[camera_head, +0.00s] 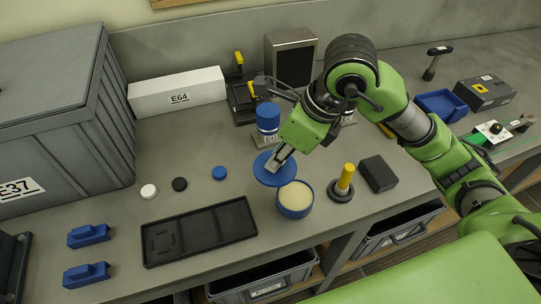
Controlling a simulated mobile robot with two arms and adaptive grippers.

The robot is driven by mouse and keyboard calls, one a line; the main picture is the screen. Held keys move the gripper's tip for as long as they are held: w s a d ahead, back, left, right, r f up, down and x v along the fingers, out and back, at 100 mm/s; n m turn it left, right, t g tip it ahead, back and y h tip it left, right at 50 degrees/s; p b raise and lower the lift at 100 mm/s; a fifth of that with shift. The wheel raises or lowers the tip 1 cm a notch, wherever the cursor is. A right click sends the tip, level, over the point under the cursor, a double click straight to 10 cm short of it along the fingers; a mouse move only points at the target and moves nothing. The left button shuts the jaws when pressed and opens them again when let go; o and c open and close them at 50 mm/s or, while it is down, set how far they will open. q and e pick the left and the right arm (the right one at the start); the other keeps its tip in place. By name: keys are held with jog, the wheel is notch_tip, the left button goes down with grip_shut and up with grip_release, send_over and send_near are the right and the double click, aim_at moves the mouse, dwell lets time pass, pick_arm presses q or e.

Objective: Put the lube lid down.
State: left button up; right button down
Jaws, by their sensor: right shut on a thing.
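The lube lid (266,177) is a flat blue disc. My right gripper (276,163) is shut on it and holds it just up and left of an open round blue tub (295,212) with a pale cream filling (295,195). The lid's near edge comes close to the tub's rim; I cannot tell how high the lid is above the table. My left gripper is not in view.
A black tray (200,231) lies left of the tub. Small white, black and blue caps (219,173) lie behind it. A yellow-handled tool (345,179) and a black block (378,174) stand right of the tub. Bare grey tabletop (200,140) lies behind the caps.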

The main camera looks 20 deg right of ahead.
jog(key=w+f, duration=0.2)
jog(key=w+f+p, duration=0.1)
jog(key=w+f, duration=0.1)
jog(key=w+d+f+p, duration=0.1)
jog(key=w+f, duration=0.1)
jog(key=shift+w+d+f, duration=0.1)
jog(key=shift+w, duration=0.15)
jog(key=f+p, duration=0.1)
jog(key=f, duration=0.2)
jog(key=shift+w+p, duration=0.3)
jog(key=shift+p, duration=0.1)
jog(key=shift+d+f, duration=0.1)
jog(key=shift+f, duration=0.3)
jog(key=shift+f, duration=0.15)
jog(key=shift+f+b, duration=0.15)
jog(key=shift+b, duration=0.15)
jog(key=c, duration=2)
grip_release()
jog(key=shift+o, duration=0.2)
